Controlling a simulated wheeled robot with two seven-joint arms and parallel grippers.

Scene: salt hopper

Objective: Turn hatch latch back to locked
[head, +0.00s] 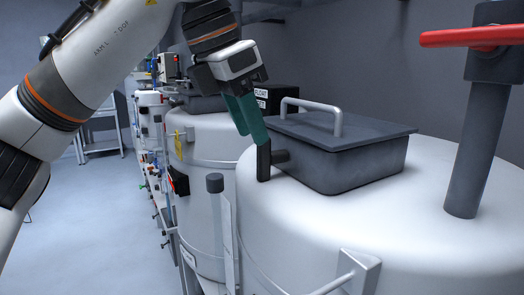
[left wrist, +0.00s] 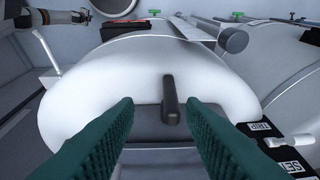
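The hatch latch (head: 264,160) is a short dark bar standing upright at the left end of the dark grey hatch lid (head: 345,135), joined to it by a stub. The hatch sits on top of a rounded white hopper (head: 430,235). My left gripper (head: 252,134) reaches down from the upper left, its green fingers just above and beside the latch's top. In the left wrist view the two ribbed fingers are apart, with the latch (left wrist: 171,102) between and slightly beyond their tips, a gap on each side. My right gripper is in neither view.
A pale bar handle (head: 311,104) arches over the lid. A dark post with a red lever (head: 470,37) stands at the right of the hopper. Another white vessel (head: 205,150) stands behind; open floor lies left.

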